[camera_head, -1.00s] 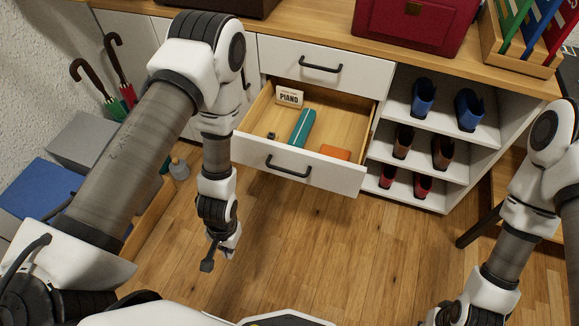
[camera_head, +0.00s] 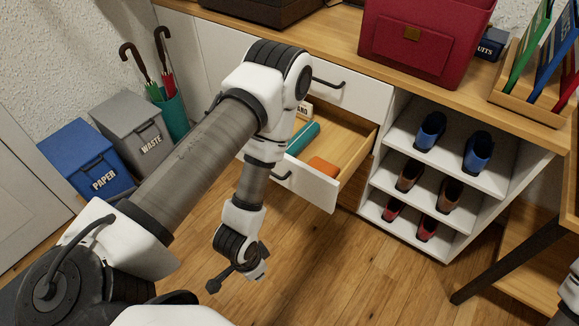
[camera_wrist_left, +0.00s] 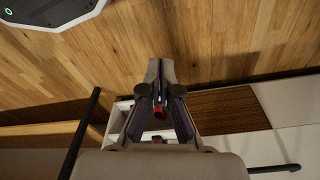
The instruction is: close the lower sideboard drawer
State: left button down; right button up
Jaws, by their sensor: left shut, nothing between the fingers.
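The lower sideboard drawer (camera_head: 318,188) stands pulled out in the head view, below the closed upper drawer (camera_head: 352,88). Its white front and dark handle (camera_head: 282,177) are partly hidden by my left arm. Inside lie a teal case (camera_head: 304,137) and an orange item (camera_head: 323,167); a small sign (camera_head: 305,110) is mostly covered. My left gripper (camera_head: 238,283) is shut and empty, in front of the drawer, over the floor and apart from the drawer front. In the left wrist view its fingers (camera_wrist_left: 159,92) meet, with a small red patch behind them. My right gripper is out of view.
Open shelves with several shoes (camera_head: 431,131) are right of the drawer. A dark table leg (camera_head: 500,262) stands at the right. Blue paper (camera_head: 86,158) and grey waste (camera_head: 134,132) bins and an umbrella stand (camera_head: 172,117) are at the left. The wood floor (camera_head: 370,270) before the sideboard is clear.

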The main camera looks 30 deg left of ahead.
pick_arm(q)
jog(key=w+d+r+m+t+h+b, duration=0.1)
jog(key=w+m+t+h, duration=0.15)
jog(key=w+m, duration=0.3)
jog(key=w+d+r+m+t+h+b, duration=0.1)
jog(key=w+d+r+m+t+h, duration=0.1)
jog(key=w+m+t, duration=0.4)
jog(key=w+a+r+m+t+y+b, duration=0.1)
jog(key=a+r+m+t+y+b, duration=0.2)
jog(key=a, duration=0.6)
jog(key=a+r+t+y+b, duration=0.1)
jog(key=a+r+t+b, duration=0.1)
jog(key=a+t+b, duration=0.5)
jog(key=shift+g, duration=0.85)
jog(key=w+b, duration=0.1)
jog(key=w, duration=0.3)
jog(key=w+b, duration=0.1)
jog(key=w, duration=0.4)
jog(key=w+b, duration=0.2)
jog(key=w, duration=0.2)
jog(key=shift+w+a+r, duration=0.1)
jog(key=shift+w+a, duration=0.05)
jog(key=shift+a, duration=0.15)
jog(key=shift+w+r, duration=0.15)
jog(key=shift+w, duration=0.1)
